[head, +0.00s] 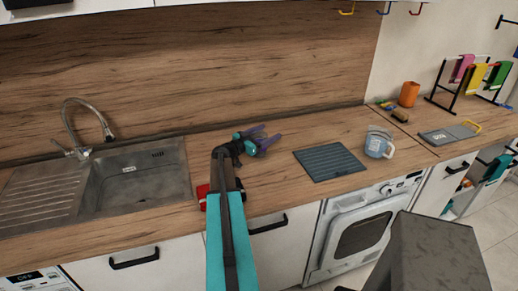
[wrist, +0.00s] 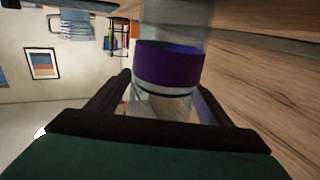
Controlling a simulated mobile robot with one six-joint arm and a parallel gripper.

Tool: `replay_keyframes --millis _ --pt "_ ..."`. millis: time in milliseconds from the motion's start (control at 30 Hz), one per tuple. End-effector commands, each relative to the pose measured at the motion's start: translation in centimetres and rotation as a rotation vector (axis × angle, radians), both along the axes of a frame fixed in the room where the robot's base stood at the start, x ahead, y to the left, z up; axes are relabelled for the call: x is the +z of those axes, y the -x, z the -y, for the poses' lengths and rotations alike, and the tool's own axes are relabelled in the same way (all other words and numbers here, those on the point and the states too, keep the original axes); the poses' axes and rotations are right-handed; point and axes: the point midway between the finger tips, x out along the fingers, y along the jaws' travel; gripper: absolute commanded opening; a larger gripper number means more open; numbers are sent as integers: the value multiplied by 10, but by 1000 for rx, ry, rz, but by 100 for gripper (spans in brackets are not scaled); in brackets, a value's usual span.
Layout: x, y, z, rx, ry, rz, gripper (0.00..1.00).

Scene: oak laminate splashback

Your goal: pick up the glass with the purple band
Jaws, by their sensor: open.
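The glass with the purple band (wrist: 169,66) stands out large in the wrist view, clear above and below the band. It lies between the two dark fingers of my gripper (wrist: 163,98), with one finger on each side. I cannot tell whether either finger touches it. In the head view my gripper (head: 262,142) is over the counter, right of the sink, with its fingers pointing right and apart. The glass cannot be made out there.
The wooden counter (head: 270,185) has free room around my gripper. A sink (head: 140,180) is to the left. A dark ribbed mat (head: 330,162) and a jug (head: 379,143) are to the right. A red object (head: 203,194) is partly hidden behind my arm.

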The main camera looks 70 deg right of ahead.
Motion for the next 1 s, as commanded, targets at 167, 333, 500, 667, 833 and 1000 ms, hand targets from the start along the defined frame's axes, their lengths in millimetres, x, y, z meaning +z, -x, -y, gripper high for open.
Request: replay_keyframes --millis 167,333,500,667,833,1000 --pt "0 0 0 1 0 0 73" --pt "0 -1 0 1 0 0 73" --pt "0 -1 -1 1 0 1 60" --pt "0 -1 -1 1 0 1 33" --pt "0 -1 -1 1 0 1 10" --pt "0 -1 -1 1 0 1 10"
